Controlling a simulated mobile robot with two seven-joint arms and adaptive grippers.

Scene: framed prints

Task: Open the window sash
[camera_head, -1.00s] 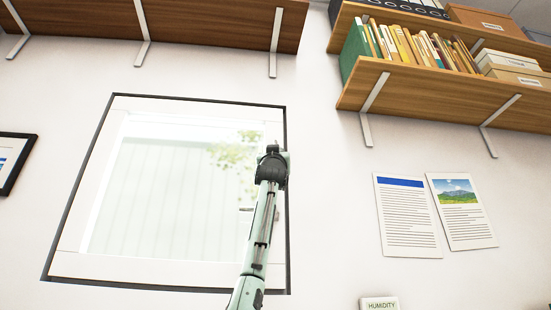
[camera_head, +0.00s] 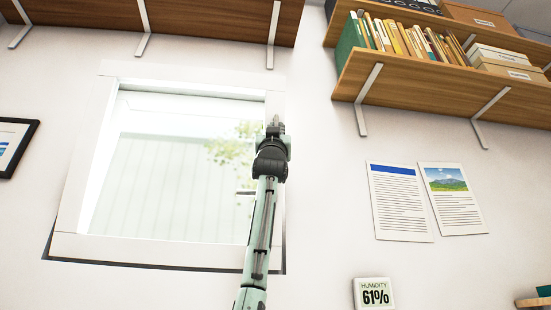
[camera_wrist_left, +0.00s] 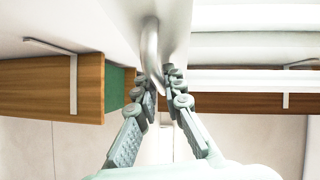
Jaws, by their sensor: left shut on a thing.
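The window sash (camera_head: 165,254) is a white frame around a bright pane, on the wall at the left of the head view. It stands out from the dark window surround (camera_head: 150,265), which shows mainly along the bottom, so the sash looks tilted inward at its top. My left gripper (camera_head: 274,128) is at the sash's right side, near its upper part. In the left wrist view its fingers (camera_wrist_left: 165,88) are shut on a pale metal handle (camera_wrist_left: 150,45). The fingers partly hide the handle. My right gripper is not in view.
A wooden shelf (camera_head: 190,22) on brackets hangs above the window. Another shelf (camera_head: 440,85) with books and boxes is at upper right. Two paper sheets (camera_head: 400,203) and a humidity display (camera_head: 373,293) reading 61% are on the wall at right. A framed print (camera_head: 14,145) hangs at left.

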